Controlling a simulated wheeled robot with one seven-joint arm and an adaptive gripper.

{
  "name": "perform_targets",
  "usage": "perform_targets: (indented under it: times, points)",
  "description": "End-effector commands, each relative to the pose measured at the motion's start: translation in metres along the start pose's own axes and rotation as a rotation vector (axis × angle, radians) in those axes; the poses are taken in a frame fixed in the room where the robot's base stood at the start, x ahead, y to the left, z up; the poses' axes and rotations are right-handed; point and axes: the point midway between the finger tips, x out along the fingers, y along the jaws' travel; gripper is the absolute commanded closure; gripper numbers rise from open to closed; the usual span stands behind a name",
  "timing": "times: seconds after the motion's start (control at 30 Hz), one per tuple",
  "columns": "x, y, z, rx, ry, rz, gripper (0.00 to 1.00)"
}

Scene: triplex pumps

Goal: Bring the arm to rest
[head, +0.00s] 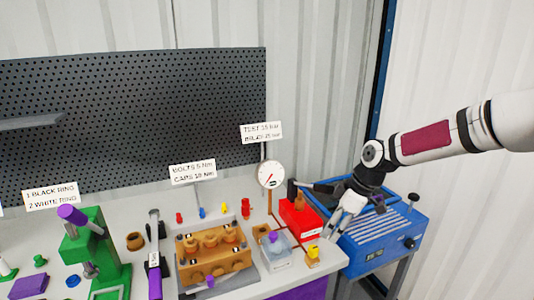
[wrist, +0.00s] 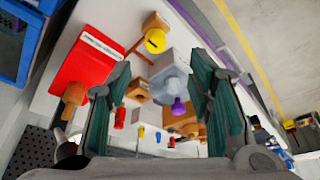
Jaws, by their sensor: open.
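My gripper (head: 342,220) is at the end of my arm, which reaches in from the right in the head view. It hangs over the right end of the workbench, beside a red box (head: 299,217) and in front of a blue machine (head: 375,238). In the wrist view my gripper (wrist: 163,100) shows two dark green fingers set wide apart. Nothing is between them. The bench with its parts lies beyond the fingers.
The white bench (head: 130,262) holds a green press (head: 95,255), a brown pump block (head: 213,258), a grey block (head: 276,252), a gauge (head: 271,174) and a yellow-topped part (head: 313,256). A dark pegboard (head: 150,115) stands behind. The red box (wrist: 83,62) is close by the left finger's side.

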Motion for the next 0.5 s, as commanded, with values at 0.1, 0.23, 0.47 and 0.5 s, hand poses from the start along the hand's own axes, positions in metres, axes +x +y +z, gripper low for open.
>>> perform_targets:
  times: [0.1,0.23,0.47,0.5]
  points:
    - [-0.012,-0.021,-0.003,0.027,-0.091,0.013,0.53]
    - [-0.033,-0.046,-0.002,0.092,-0.197,0.051,0.53]
    - [-0.081,-0.091,0.002,0.246,-0.323,0.168,0.53]
    - [-0.090,-0.099,0.002,0.276,-0.336,0.192,0.53]
